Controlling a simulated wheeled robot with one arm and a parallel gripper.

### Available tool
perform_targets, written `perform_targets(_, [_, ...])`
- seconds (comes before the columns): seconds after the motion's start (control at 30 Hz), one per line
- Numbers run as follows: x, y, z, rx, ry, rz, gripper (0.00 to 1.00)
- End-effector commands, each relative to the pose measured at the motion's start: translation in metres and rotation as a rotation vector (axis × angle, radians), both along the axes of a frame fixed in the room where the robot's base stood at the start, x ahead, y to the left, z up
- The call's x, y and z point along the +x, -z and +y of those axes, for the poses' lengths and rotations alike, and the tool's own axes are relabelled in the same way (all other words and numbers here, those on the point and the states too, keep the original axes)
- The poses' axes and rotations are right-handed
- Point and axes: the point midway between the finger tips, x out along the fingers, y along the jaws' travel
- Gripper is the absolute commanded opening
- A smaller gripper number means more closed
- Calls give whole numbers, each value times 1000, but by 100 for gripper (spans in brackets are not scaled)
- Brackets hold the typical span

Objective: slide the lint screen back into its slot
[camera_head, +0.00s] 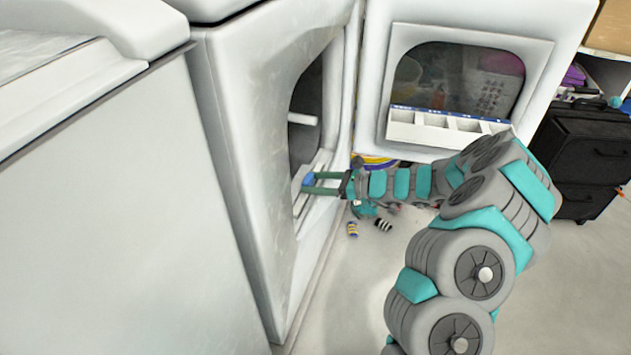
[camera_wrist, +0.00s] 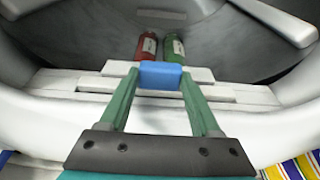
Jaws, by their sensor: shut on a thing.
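The lint screen's blue grip (camera_wrist: 160,75) sits at the middle of the dryer opening's lower rim. It also shows in the head view (camera_head: 309,180). My gripper (camera_wrist: 160,82) is shut on this blue grip, with one teal finger on each side. In the head view my gripper (camera_head: 310,184) reaches into the opening from the right. The white ledge with the slot (camera_wrist: 70,82) runs left and right of the grip. The screen's body is mostly hidden, and I cannot tell how deep it sits in the slot.
A red container (camera_wrist: 147,47) and a green container (camera_wrist: 174,47) lie in the drum behind the grip. The open dryer door (camera_head: 565,40) stands to the right, close above my arm. Small striped items (camera_head: 352,229) lie on the floor. Black drawers (camera_head: 582,150) stand far right.

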Motion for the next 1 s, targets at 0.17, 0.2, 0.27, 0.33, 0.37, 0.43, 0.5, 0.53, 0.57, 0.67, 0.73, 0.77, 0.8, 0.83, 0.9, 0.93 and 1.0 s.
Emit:
perform_targets(0.17, [0, 5, 0, 0, 0, 0, 0])
perform_targets(0.2, [0, 6, 0, 0, 0, -1, 0])
perform_targets(0.27, [0, 8, 0, 0, 0, -1, 0])
perform_targets(0.33, [0, 10, 0, 0, 0, -1, 0])
perform_targets(0.37, [0, 11, 0, 0, 0, -1, 0])
perform_targets(0.43, [0, 12, 0, 0, 0, -1, 0])
perform_targets(0.5, [0, 12, 0, 0, 0, -1, 69])
perform_targets(0.53, [0, 12, 0, 0, 0, -1, 72])
perform_targets(0.57, [0, 12, 0, 0, 0, -1, 75])
perform_targets(0.67, [0, 12, 0, 0, 0, -1, 87])
perform_targets(0.73, [0, 12, 0, 0, 0, -1, 94])
perform_targets(0.77, [0, 12, 0, 0, 0, -1, 98])
perform_targets(0.8, [0, 12, 0, 0, 0, -1, 99])
perform_targets(0.83, [0, 12, 0, 0, 0, -1, 99])
perform_targets(0.9, [0, 12, 0, 0, 0, -1, 99])
perform_targets(0.93, [0, 12, 0, 0, 0, -1, 99])
perform_targets(1.0, [0, 12, 0, 0, 0, -1, 99])
